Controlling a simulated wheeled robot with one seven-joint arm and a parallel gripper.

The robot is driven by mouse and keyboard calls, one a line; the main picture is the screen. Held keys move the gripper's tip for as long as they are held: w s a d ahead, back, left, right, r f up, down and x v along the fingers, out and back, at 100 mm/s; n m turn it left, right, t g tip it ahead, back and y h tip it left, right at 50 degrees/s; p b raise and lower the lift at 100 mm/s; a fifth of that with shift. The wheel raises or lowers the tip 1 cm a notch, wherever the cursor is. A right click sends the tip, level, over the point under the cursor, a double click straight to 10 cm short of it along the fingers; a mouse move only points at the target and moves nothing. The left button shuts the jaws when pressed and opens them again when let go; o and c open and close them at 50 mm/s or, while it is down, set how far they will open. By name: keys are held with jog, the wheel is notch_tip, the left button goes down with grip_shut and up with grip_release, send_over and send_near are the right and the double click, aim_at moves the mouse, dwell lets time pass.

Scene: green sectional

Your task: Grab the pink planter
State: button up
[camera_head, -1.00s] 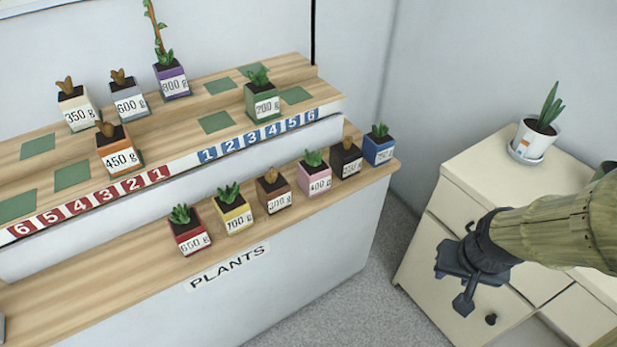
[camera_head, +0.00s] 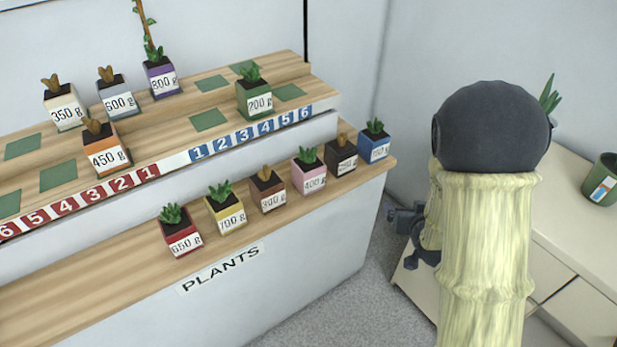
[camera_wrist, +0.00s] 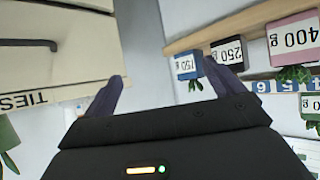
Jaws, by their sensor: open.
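The pink planter (camera_head: 308,181) with the 400 g label and a small green plant stands on the lower front shelf, between the brown and black planters. It also shows upside down at the top right of the wrist view (camera_wrist: 292,38). My gripper (camera_head: 407,233) is right of the shelf, partly hidden behind my arm in the head view. In the wrist view its two fingers (camera_wrist: 160,78) are apart, with nothing between them. The pink planter lies to the right of the fingers there, apart from them.
The black planter (camera_head: 341,158) and blue planter (camera_head: 374,146) stand right of the pink one, at the shelf's end. The brown planter (camera_head: 267,193) is left of it. A cream cabinet (camera_head: 570,215) with a green pot (camera_head: 602,180) stands at right.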

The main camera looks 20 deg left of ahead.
jog(key=s+a+f+n+y+b, duration=0.1)
jog(key=s+a+n+y+b, duration=0.1)
jog(key=a+n+y, duration=0.5)
jog(key=s+a+y, duration=0.1)
jog(key=a+y, duration=0.3)
jog(key=a, duration=0.4)
jog(key=shift+s+a+f+t, duration=0.2)
jog(key=shift+a+f+t, duration=0.1)
jog(key=shift+a+f, duration=0.1)
